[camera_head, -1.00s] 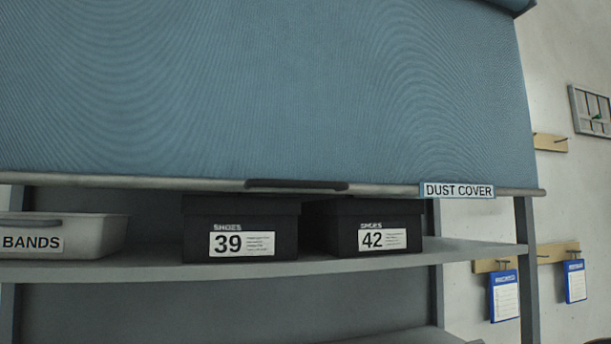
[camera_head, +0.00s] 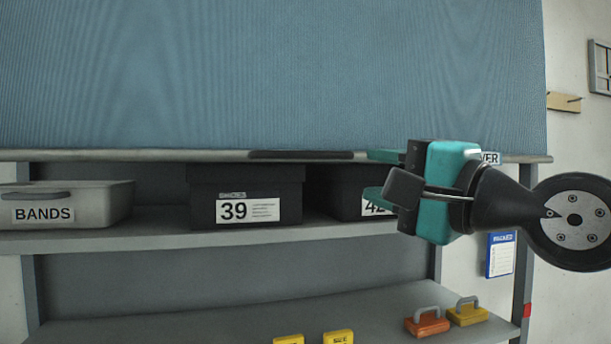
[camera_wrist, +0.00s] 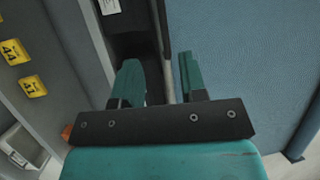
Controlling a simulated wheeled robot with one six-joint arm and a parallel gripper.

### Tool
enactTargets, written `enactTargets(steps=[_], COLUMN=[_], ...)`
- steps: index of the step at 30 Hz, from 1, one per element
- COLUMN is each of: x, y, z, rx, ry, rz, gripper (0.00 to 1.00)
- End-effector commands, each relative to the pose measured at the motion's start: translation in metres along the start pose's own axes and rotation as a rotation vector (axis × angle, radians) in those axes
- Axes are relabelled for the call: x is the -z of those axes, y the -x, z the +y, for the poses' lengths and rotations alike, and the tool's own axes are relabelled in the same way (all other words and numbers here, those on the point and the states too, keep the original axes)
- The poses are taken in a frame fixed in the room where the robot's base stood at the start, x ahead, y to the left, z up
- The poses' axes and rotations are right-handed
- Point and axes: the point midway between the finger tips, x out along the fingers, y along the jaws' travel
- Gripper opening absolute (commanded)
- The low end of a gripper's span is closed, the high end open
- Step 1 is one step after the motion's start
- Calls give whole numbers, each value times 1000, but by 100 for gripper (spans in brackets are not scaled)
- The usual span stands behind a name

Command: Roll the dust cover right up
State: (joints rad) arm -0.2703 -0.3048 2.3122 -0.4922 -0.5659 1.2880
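The blue dust cover (camera_head: 270,75) hangs over the upper part of the shelf and fills the right of the wrist view (camera_wrist: 240,60). A grey bar (camera_head: 90,155) runs along its bottom edge, with a dark handle (camera_head: 300,155) at its middle. My gripper (camera_head: 367,175) is open and empty, to the right of the handle and partly in front of the "DUST COVER" label (camera_head: 490,158). In the wrist view the bar (camera_wrist: 169,88) shows between my two teal fingers (camera_wrist: 158,68). I cannot tell whether they touch it.
Below the bar, a shelf (camera_head: 150,237) holds a grey BANDS bin (camera_head: 100,202), a black shoe box 39 (camera_head: 245,185) and a box 42 (camera_head: 335,190) partly behind my gripper. A lower shelf (camera_head: 190,318) carries orange (camera_head: 427,325) and yellow (camera_head: 468,314) handled items.

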Motion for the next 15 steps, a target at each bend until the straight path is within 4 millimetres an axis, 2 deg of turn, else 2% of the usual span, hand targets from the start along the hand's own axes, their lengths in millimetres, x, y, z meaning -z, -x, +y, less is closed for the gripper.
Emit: enactTargets(steps=[1,3,5,15], x=[-2,-1,0,1], y=[-2,-6,-23,-98], z=[6,4,-5,-6], rx=[5,7,-1,-2], ry=[-1,-6,-10,-7], rz=[0,7,5,7], gripper=[39,39,39,39])
